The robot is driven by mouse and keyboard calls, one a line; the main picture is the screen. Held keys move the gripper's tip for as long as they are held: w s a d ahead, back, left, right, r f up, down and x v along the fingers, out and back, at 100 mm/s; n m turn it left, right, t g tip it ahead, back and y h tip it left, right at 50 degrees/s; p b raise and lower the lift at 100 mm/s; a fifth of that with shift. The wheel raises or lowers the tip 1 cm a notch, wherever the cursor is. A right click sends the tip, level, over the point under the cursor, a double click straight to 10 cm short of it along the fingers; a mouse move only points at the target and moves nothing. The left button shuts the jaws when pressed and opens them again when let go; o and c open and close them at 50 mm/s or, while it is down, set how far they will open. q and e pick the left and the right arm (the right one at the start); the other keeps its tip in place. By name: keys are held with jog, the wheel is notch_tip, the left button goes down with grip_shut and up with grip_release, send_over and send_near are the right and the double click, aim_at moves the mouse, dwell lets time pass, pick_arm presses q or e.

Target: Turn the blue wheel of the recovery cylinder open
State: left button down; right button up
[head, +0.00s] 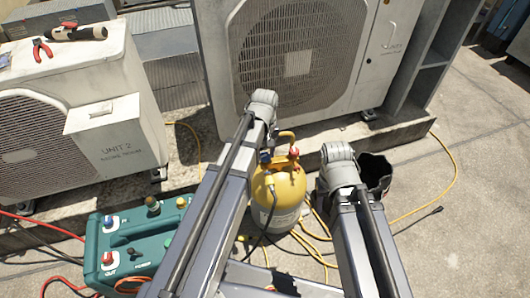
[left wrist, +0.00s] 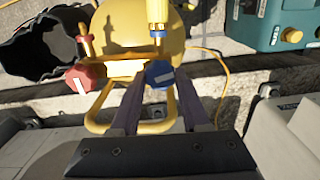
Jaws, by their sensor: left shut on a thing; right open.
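The yellow recovery cylinder (head: 283,185) stands upright on the floor between my two arms in the head view. Its blue wheel (head: 265,157) is on the left of its top and its red wheel (head: 294,152) on the right. In the left wrist view, my left gripper (left wrist: 160,84) has one finger on each side of the blue wheel (left wrist: 158,71) and is shut on it. The red wheel (left wrist: 86,77) is clear of the fingers to the left. In the head view my left fingers cannot be made out. My right gripper is hidden; only the right arm shows.
The teal recovery machine (head: 125,245) stands left of the cylinder, and a black bucket (head: 377,172) to its right. Yellow hoses (head: 318,240) lie around the cylinder's foot. Condenser units stand behind and at left. The floor at right is mostly clear.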

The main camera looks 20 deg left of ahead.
aim_at(265, 155)
pick_arm(q)
jog(key=n, duration=1.2)
jog(key=shift+n, duration=0.7)
jog(key=shift+c, duration=1.9)
grip_release()
jog(key=shift+r, duration=0.1)
notch_tip(265, 155, up, 8)
jog(key=p, duration=0.8)
jog(key=shift+f, duration=0.2)
